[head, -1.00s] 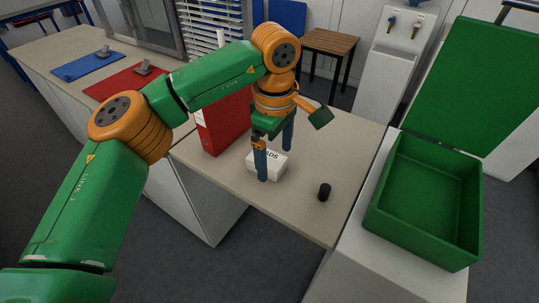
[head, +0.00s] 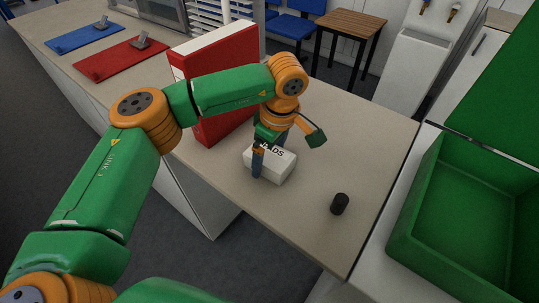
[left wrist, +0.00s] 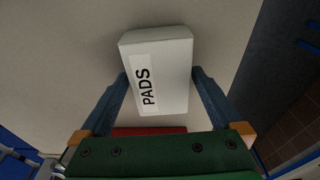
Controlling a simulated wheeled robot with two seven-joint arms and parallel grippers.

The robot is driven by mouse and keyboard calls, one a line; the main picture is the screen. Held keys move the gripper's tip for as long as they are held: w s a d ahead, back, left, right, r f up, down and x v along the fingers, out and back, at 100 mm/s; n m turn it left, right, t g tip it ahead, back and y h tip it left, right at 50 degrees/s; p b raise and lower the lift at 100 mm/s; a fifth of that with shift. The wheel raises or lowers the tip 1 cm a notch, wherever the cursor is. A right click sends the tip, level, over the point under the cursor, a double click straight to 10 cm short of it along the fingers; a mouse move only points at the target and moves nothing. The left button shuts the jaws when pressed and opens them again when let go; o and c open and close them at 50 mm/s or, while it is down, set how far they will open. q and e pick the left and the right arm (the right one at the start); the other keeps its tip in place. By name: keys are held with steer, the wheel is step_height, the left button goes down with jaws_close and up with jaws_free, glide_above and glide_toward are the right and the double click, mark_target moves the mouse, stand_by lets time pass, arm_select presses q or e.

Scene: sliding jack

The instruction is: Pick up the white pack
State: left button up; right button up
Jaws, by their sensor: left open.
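The white pack (head: 280,168) is a small box lying on the beige counter (head: 340,145). In the left wrist view the white pack (left wrist: 172,70) shows a label reading "PADS". My left gripper (head: 270,160) points down over the pack and is open. In the left wrist view, my left gripper (left wrist: 160,80) has one blue finger on each side of the pack, which lies between them. In the head view the near finger stands in front of the pack and the far finger is mostly hidden. My right gripper is not in view.
A red binder (head: 215,118) stands behind the pack to the left. A small black cylinder (head: 340,204) stands to the right on the counter. A green open box (head: 415,240) is at the far right. The counter between pack and cylinder is clear.

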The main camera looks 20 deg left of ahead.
arm_select(q)
steer(key=shift+s, duration=0.1)
steer(key=c, duration=1.2)
